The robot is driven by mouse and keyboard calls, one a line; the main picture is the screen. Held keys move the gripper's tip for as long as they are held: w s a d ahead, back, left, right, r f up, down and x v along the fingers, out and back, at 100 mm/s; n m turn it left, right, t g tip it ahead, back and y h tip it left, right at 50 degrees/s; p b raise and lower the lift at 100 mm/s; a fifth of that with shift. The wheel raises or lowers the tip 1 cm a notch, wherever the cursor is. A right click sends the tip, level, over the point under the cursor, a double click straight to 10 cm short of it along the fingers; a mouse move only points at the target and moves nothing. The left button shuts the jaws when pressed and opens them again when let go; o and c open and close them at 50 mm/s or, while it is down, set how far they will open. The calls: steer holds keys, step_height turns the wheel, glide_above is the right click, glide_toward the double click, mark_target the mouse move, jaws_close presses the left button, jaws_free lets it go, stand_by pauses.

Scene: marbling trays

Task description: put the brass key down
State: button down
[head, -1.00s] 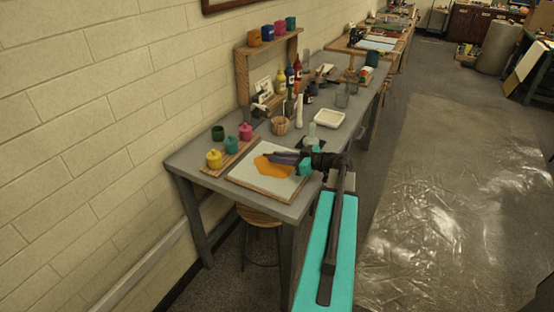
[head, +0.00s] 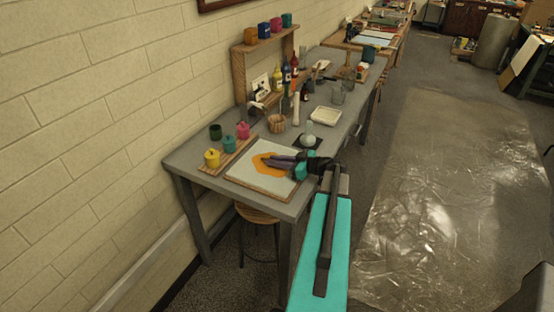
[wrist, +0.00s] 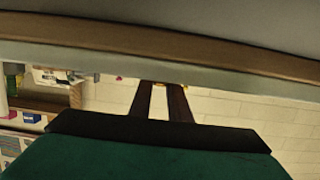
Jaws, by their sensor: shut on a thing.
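My gripper (head: 270,159) reaches left over the near end of the grey table, low above the pale marbling tray (head: 246,177) with its orange patch (head: 262,171). In the wrist view its two dark fingers (wrist: 162,86) are close together, with a narrow gap between them. A small yellowish bit at the fingertips (wrist: 160,83) looks like the brass key; the rest of it is hidden. The key cannot be made out in the head view. My gripper is shut on it. I cannot tell whether the key touches the tray.
Yellow, teal and pink pots (head: 228,145) stand on a wooden board left of the tray. A woven basket (head: 277,124), a white dish (head: 325,116) and bottles (head: 286,72) stand farther back. A stool (head: 258,215) is under the table.

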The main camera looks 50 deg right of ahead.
steer(key=shift+s+f+b, duration=0.1)
steer(key=shift+f+b, duration=0.5)
steer(key=shift+b, duration=0.3)
steer(key=c, duration=1.7)
jaws_free()
steer(key=shift+o, duration=0.2)
steer(key=shift+r+p, duration=0.5)
steer(key=shift+p, duration=0.45)
steer(key=shift+s+d+f+b, duration=0.1)
steer(key=shift+s+f+b, duration=0.05)
steer(key=shift+s+b, duration=0.15)
steer(key=shift+s+d, duration=0.15)
steer(key=shift+s, duration=0.15)
steer(key=b+v, duration=0.1)
steer(key=v, duration=0.2)
steer(key=b+v, duration=0.2)
steer(key=v, duration=0.2)
steer(key=b+v, duration=0.1)
steer(key=v, duration=0.2)
steer(key=shift+s+d+r, duration=0.1)
steer(key=shift+s+r, duration=0.15)
steer(key=shift+r, duration=0.2)
